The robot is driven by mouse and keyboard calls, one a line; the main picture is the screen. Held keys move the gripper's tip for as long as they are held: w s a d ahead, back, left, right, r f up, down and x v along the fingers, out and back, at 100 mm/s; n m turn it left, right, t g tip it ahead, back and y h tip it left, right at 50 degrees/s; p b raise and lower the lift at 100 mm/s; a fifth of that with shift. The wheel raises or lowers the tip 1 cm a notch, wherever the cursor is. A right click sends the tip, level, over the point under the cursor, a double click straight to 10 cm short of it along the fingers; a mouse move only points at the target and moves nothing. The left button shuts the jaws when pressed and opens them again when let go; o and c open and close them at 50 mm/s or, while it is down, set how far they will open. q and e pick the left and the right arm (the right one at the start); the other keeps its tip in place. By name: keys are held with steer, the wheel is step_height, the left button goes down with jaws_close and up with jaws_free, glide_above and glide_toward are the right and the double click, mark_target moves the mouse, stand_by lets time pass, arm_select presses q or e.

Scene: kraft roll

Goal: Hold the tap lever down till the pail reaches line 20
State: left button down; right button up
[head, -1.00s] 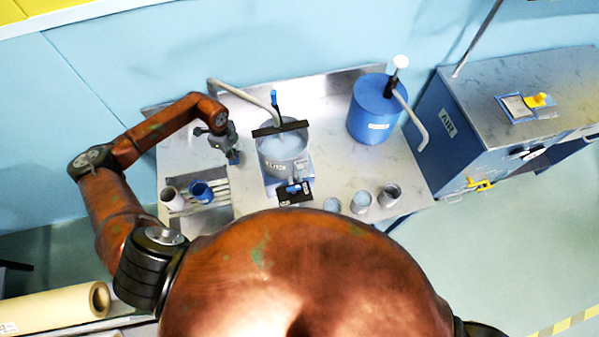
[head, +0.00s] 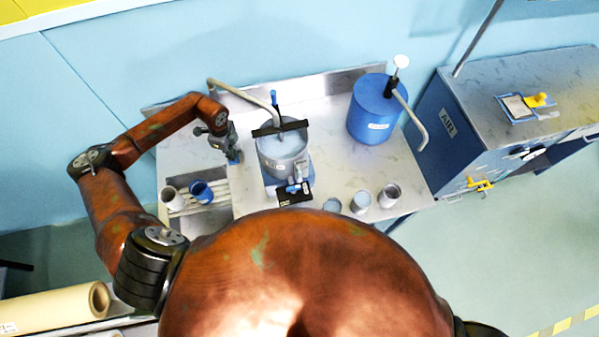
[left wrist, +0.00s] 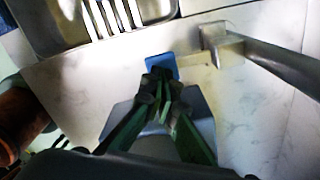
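The grey pail (head: 282,163) stands upright on the counter with pale liquid inside; its line marks are too small to read. A black bar (head: 280,128) lies across its back rim. A bent metal pipe (head: 240,93) reaches over it. My left gripper (head: 233,150) is left of the pail. In the left wrist view its fingertips (left wrist: 160,78) are together, over a blue tab (left wrist: 161,66) that looks like the lever's end. I cannot tell how firmly they touch. A grey body below the fingers is partly hidden. My right gripper is out of view.
A blue drum (head: 372,112) with a bent spout stands right of the pail. Several cups (head: 361,201) line the front edge. A slatted rack (head: 212,197) with a blue cup (head: 201,192) is at front left. A blue cabinet (head: 450,130) stands further right.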

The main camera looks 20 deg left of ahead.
arm_select(q)
steer(key=shift+f+b, duration=1.4)
steer(key=shift+f, duration=0.7)
stand_by(2.2)
step_height(320, 180, up, 8)
steer(key=p, duration=0.5)
steer(key=shift+f+p, duration=0.1)
steer(key=shift+p, duration=0.2)
steer(key=shift+f, duration=0.1)
